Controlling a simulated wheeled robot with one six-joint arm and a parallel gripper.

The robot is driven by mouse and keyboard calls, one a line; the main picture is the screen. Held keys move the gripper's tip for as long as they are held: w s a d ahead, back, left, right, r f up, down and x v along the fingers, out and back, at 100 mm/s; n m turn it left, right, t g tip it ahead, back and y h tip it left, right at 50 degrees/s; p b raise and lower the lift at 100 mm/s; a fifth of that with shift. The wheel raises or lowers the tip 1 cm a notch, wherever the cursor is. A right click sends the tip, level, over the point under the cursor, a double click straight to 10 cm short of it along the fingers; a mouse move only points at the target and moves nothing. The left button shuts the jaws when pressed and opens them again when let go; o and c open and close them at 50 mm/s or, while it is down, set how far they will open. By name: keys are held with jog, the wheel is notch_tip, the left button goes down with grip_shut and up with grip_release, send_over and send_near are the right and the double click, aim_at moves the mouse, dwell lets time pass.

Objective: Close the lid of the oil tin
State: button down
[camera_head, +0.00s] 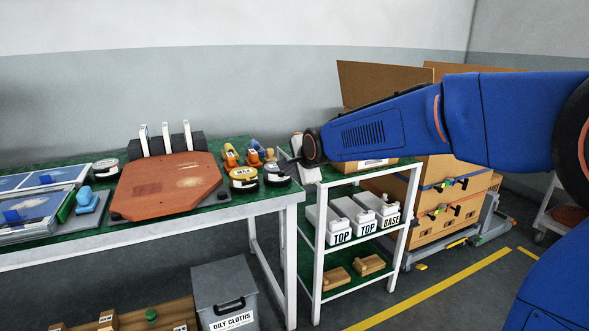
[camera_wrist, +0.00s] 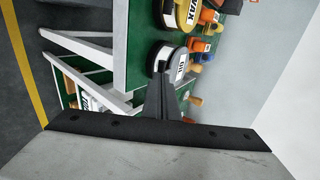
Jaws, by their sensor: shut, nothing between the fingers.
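My gripper (camera_head: 284,157) is just above and behind the tin in the head view. In the wrist view my gripper (camera_wrist: 168,80) is shut and empty, its tips overlapping the tin's edge; I cannot tell if they touch it.
The yellow wax tin (camera_head: 243,180) stands close left of the oil tin. Orange-handled tools (camera_head: 230,156) stand behind them. A brown board (camera_head: 165,187) lies further left. A white shelf cart (camera_head: 318,200) stands right of the bench, and cardboard boxes (camera_head: 440,200) are behind it.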

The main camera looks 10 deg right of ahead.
jog(key=shift+w+a+f, duration=0.1)
jog(key=shift+w+f, duration=0.15)
jog(key=shift+w, duration=0.05)
jog(key=shift+f, duration=0.35)
jog(key=shift+w+r, duration=0.1)
jog(key=shift+r, duration=0.05)
jog(key=shift+r, duration=0.7)
